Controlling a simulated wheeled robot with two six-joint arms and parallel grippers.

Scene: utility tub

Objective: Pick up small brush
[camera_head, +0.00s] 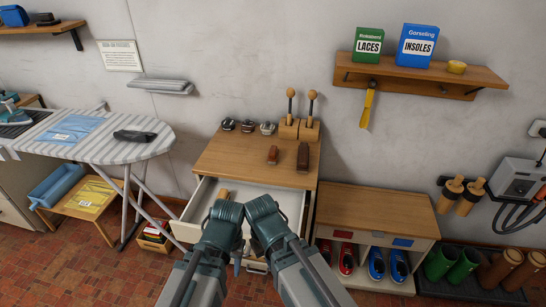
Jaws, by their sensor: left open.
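Two brown brushes lie on the wooden top of the cabinet (218,159). The smaller brush (272,155) is on the left, and the larger, darker brush (303,157) is to its right. My left gripper (238,262) shows only in part between my two forearms, low in front of the open drawer. It is open and apart from both brushes. My right gripper is hidden behind my arm links.
The white drawer (287,191) stands pulled out under the cabinet top, with a small wooden item (223,194) inside. Dark small items and two upright knobbed tools (311,105) stand at the back of the top. A shoe bench (375,208) adjoins on the right.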

